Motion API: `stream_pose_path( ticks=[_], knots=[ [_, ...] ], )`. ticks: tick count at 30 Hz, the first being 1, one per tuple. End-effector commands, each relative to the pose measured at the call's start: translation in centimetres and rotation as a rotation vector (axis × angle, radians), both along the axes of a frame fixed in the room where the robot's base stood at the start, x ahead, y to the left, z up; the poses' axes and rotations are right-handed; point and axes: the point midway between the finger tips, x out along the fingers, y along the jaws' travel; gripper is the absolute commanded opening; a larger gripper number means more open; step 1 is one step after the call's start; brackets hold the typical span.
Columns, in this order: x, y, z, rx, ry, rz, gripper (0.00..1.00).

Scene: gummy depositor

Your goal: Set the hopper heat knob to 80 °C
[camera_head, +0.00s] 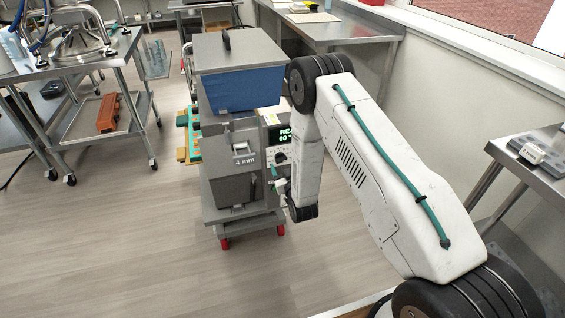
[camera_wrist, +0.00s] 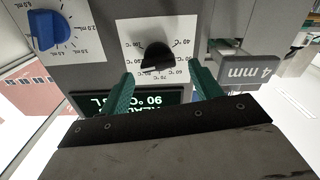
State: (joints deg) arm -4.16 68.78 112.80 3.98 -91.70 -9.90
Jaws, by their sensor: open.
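The hopper heat knob (camera_wrist: 155,56) is black and sits on a white dial plate (camera_wrist: 128,32) with a printed °C scale, upside down in the wrist view. I cannot read its pointer for sure. My gripper (camera_wrist: 163,82) is open, its two green fingers apart and nothing held. The knob shows just beyond the gap between the fingertips; I see no contact. A dark display (camera_wrist: 150,98) with green text, seemingly 90 °C, lies behind the fingers, partly hidden. In the head view the display (camera_head: 279,134) is on the depositor's (camera_head: 233,140) front right, partly covered by my arm.
A blue knob (camera_wrist: 47,30) with an mL scale is left of the heat knob in the wrist view. A grey "4 mm" tag (camera_wrist: 247,69) juts out close to the right finger. Steel tables stand left and right; the floor (camera_head: 150,240) ahead is clear.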

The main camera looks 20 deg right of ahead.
Motion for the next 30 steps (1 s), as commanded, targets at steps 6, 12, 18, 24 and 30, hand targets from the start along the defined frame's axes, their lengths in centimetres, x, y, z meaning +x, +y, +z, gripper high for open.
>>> stream_pose_path(
  ticks=[6,12,18,24,30],
  knots=[
    [2.3,-0.2,0.0,0.000,0.001,-0.002,0.64],
    [2.6,-0.3,0.0,0.000,0.002,-0.003,0.64],
    [2.5,-0.3,0.0,0.000,0.002,-0.003,0.39],
    [2.5,-0.3,-0.1,0.000,0.002,-0.003,0.19],
    [2.5,-0.2,-0.1,-0.030,0.002,-0.004,0.19]
  ],
)
